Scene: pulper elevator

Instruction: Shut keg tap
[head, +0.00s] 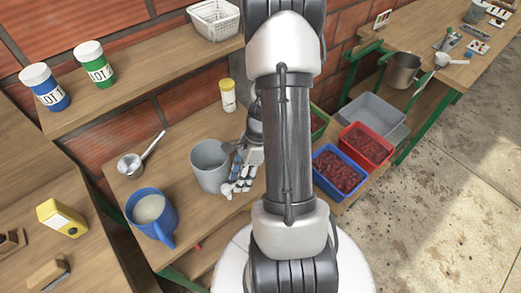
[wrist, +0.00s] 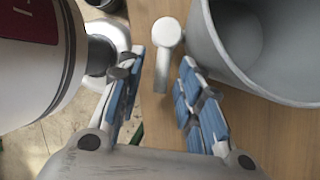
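The white keg tap (wrist: 167,36) shows in the wrist view as a round head with a short lever pointing down the picture. It is beside a grey open-topped bucket (wrist: 219,55), which also stands on the bench in the head view (head: 207,172). Whether tap and bucket are joined is hard to tell. My gripper (wrist: 163,62) is open, with a blue-padded finger on each side of the lever and a gap to both. In the head view my gripper is beside the bucket's right side, partly hidden by my arm.
A blue jug (head: 150,211) stands left of the bucket, with a metal ladle (head: 131,164) behind it. A yellow-lidded jar (head: 228,99) stands behind. Blue (head: 338,173) and red (head: 367,146) crates of red fruit are to the right. A shelf (head: 140,73) overhangs the back.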

